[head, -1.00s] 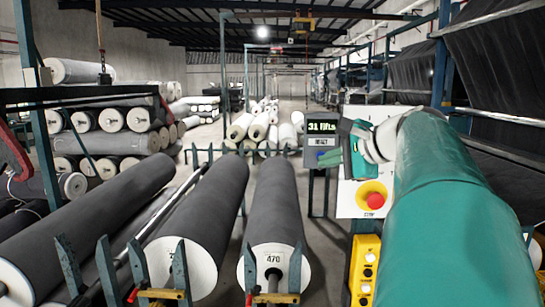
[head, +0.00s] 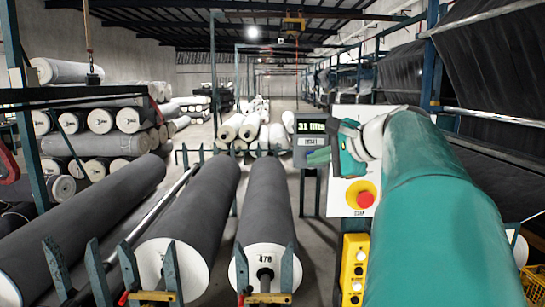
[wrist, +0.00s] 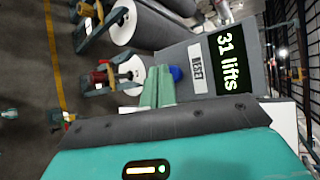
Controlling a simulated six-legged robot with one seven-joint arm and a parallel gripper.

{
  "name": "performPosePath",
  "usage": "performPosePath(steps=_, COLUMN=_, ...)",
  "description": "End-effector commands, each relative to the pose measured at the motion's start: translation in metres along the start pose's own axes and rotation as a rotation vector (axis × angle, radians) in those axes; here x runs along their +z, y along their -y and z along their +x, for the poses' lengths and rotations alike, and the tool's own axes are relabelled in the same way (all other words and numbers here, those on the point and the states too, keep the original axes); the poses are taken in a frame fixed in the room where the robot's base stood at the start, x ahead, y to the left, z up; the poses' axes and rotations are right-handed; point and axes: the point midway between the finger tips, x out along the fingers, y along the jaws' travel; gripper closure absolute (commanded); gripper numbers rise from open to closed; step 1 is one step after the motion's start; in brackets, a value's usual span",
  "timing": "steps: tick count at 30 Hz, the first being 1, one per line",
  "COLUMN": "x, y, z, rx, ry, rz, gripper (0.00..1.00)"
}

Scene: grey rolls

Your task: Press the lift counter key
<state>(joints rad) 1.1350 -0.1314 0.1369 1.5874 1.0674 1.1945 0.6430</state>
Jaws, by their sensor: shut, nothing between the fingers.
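The lift counter (head: 310,128) is a dark grey box with a lit green display reading 31 lifts. In the wrist view the counter (wrist: 229,45) shows a white RESET label (wrist: 197,68) below the display and a round blue key (wrist: 175,73) beside the label. My gripper (head: 318,157), with pale green fingers, is shut and empty at the counter's lower face. In the wrist view my gripper's fingers (wrist: 158,85) lie right next to the blue key and partly cover it. I cannot tell whether they touch it.
A white panel with a red stop button (head: 364,201) is right of the counter, above a yellow control box (head: 354,268). Large grey rolls (head: 264,205) lie in racks at front left. Stacked rolls (head: 100,120) stand further left. An aisle runs behind.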

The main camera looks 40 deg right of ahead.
Motion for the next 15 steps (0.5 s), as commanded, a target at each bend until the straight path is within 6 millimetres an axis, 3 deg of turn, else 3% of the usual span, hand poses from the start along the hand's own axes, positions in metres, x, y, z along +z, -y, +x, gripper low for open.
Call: performPosePath(steps=15, x=-0.0018, y=0.0024, z=0.0031, rx=0.000, ry=0.001, rz=0.000, gripper=1.00)
